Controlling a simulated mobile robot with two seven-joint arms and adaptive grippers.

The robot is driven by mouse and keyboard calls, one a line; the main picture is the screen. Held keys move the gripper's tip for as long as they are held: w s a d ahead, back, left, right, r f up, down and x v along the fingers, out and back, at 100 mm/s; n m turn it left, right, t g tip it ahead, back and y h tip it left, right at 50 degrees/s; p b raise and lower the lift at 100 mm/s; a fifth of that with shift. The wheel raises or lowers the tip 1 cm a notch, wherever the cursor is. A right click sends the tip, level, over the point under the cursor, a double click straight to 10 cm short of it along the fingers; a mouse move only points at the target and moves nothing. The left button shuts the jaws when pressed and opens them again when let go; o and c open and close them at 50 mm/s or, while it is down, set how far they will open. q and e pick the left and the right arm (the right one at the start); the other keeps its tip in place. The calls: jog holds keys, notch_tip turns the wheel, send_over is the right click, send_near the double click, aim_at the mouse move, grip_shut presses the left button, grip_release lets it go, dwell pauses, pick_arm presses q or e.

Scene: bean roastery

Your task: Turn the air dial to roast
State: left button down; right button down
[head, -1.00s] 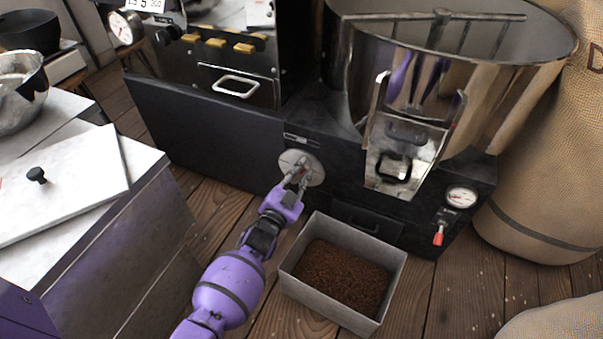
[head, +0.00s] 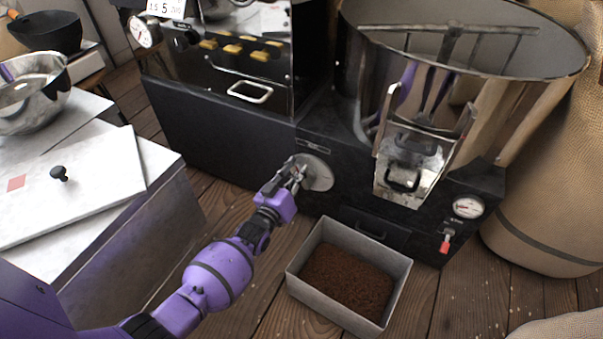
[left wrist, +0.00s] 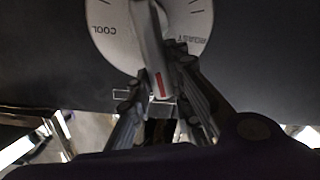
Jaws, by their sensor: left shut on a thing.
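The air dial (head: 321,174) is a round pale plate on the front of the black roaster. My left gripper (head: 297,173) reaches it from the lower left and is shut on its knob. The fingers hide part of the dial in the head view. My right gripper is not in view.
A metal bin (head: 401,284) of brown grounds stands on the floor below the dial. A white-topped cabinet (head: 115,215) is at left. The cooling drum's metal chute (head: 408,175), a gauge (head: 468,207) and a red-handled lever (head: 446,243) are to the right.

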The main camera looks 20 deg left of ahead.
pick_arm(q)
jog(key=shift+a+f+n, duration=0.2)
jog(key=shift+a+n, duration=0.1)
jog(key=shift+n, duration=0.2)
jog(key=shift+a+f+n, duration=0.1)
jog(key=shift+a+n, duration=0.15)
jog(key=shift+n, duration=0.45)
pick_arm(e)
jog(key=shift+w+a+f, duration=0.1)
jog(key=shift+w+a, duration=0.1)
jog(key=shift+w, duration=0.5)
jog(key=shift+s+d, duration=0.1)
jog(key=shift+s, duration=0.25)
pick_arm(q)
jog(key=c, duration=1.6)
grip_release()
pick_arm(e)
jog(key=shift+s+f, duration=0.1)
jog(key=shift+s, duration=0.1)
